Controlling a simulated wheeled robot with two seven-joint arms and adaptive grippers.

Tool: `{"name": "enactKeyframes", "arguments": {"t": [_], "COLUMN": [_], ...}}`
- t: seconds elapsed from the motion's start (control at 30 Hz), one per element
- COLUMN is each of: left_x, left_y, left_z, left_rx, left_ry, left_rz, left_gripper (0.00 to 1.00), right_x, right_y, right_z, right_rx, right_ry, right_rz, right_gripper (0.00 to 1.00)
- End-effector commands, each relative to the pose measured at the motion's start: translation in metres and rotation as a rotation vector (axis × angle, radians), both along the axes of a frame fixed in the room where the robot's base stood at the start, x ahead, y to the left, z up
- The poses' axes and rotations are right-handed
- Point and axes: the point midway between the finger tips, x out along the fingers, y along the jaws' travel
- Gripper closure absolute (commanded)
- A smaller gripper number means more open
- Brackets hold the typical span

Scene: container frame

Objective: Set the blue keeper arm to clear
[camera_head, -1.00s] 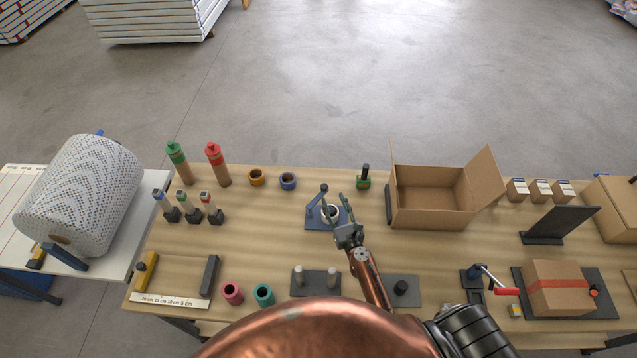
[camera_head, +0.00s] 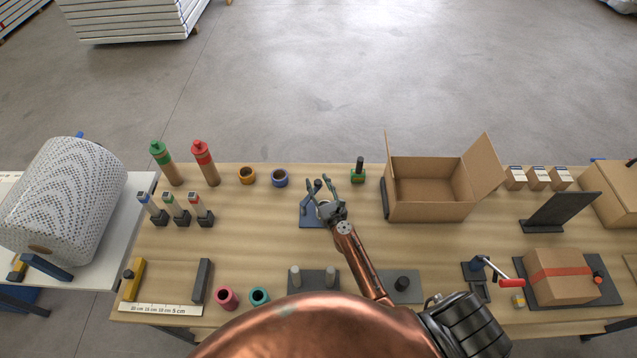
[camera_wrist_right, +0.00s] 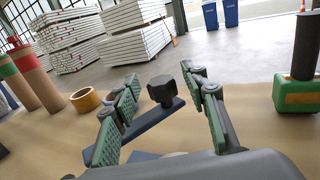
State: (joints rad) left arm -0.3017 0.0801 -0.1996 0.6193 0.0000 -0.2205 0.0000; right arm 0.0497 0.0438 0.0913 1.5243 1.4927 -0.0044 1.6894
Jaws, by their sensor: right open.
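The blue keeper arm (camera_wrist_right: 148,121) shows in the right wrist view as a slanting blue bar with a dark knob (camera_wrist_right: 162,91) at its far end. Its blue base plate (camera_head: 308,216) lies on the bench in the head view, partly covered by my right gripper. My right gripper (camera_head: 322,185) is open over this plate. In the wrist view, the green-padded fingers (camera_wrist_right: 162,98) stand apart on either side of the knob, and I see no contact. The lower end of the keeper arm is hidden behind the gripper. My left gripper is not in view.
An orange roll (camera_head: 247,175) and a blue roll (camera_head: 280,178) stand behind the plate. A green-based dark post (camera_head: 359,172) and an open cardboard box (camera_head: 430,209) stand to the right. Three small handled tools stand to the left. Bare bench lies left of the plate.

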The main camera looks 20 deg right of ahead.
Motion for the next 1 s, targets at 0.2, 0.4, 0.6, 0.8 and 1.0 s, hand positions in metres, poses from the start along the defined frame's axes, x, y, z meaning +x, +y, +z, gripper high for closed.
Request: {"name": "enactKeyframes", "arguments": {"t": [0.2,0.4,0.6,0.8,1.0], "left_x": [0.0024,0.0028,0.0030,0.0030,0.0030], "left_y": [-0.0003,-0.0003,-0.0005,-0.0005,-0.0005], "left_z": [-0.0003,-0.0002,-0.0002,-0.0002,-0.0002], "left_rx": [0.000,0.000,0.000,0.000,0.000], "left_ry": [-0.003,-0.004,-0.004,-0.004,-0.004], "left_rz": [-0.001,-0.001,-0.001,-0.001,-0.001], "left_gripper": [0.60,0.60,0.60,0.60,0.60], "right_x": [0.0045,0.0038,0.0036,0.0035,0.0035], "right_y": [-0.0019,-0.0025,-0.0028,-0.0028,-0.0028], "right_z": [-0.0003,-0.0003,-0.0003,-0.0003,-0.0003], "right_rx": [0.000,0.000,0.000,0.000,-0.001], "right_ry": [0.001,0.001,0.001,0.001,0.001], "right_rz": [-0.002,-0.003,-0.004,-0.004,-0.004], "right_gripper": [0.59,0.64,0.78,0.92,1.00]}}
